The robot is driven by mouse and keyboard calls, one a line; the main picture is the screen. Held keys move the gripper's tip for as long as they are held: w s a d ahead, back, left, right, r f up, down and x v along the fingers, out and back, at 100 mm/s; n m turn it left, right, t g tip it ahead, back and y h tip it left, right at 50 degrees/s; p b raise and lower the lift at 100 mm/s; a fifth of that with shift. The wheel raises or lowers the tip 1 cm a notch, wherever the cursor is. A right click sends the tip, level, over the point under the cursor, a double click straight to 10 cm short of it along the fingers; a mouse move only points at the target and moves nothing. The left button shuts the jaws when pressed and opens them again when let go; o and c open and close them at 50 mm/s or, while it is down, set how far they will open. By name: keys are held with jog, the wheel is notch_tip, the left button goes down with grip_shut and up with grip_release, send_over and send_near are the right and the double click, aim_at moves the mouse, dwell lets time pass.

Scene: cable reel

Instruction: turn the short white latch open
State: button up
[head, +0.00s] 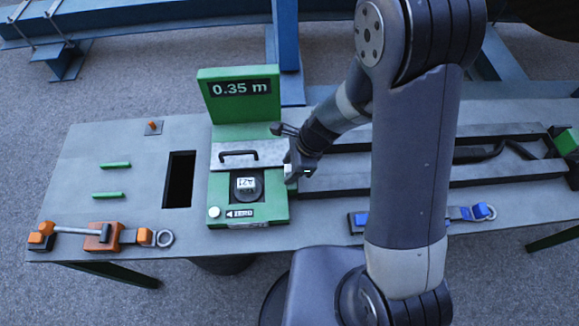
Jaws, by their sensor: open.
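A green device (278,208) stands on the grey table, with an upright green panel reading "0.35 m" (240,87). It has a silver plate with a black handle (238,155). Below it is a dark round part (246,197) with a white labelled piece (246,184) on it. A round white knob (214,212) is at the front left corner. I cannot tell for sure which white part is the short latch. My gripper (284,153) is open at the right edge of the silver plate, its fingers apart, holding nothing visible.
A dark rectangular opening (179,180) is left of the device. Dark rails (338,182) run right. A blue strap piece (481,211) lies at the front right.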

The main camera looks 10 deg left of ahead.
jog(key=shift+a+f, duration=0.1)
jog(key=shift+f, duration=0.1)
jog(key=shift+c, duration=0.4)
jog(key=c, duration=0.9)
